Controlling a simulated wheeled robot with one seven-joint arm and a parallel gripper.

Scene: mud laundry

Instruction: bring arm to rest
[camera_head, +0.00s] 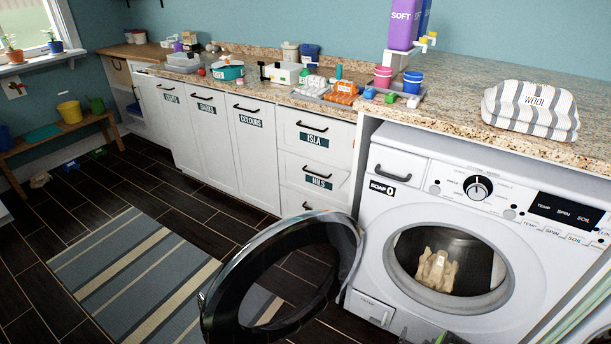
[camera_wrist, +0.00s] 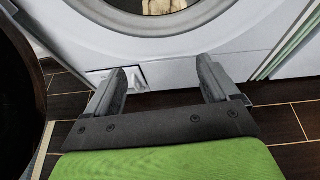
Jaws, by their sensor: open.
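My gripper (camera_wrist: 163,85) is open and empty in the wrist view, its two fingers apart and pointing toward the lower front of the washing machine (camera_wrist: 235,50). In the head view only a bit of green of my arm shows at the bottom edge, and the fingers are out of sight. The washing machine (camera_head: 398,215) stands at the right with its round door (camera_head: 215,310) swung wide open to the left. A beige cloth item (camera_head: 436,270) lies inside the drum, and a part of it shows at the top of the wrist view (camera_wrist: 163,5).
The open door juts into the floor space left of the machine. A striped rug (camera_head: 120,260) lies on the dark floor. The counter (camera_head: 460,100) holds a folded striped WOOL bundle (camera_head: 530,112), detergent bottles and trays. A wooden bench (camera_head: 55,140) stands far left.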

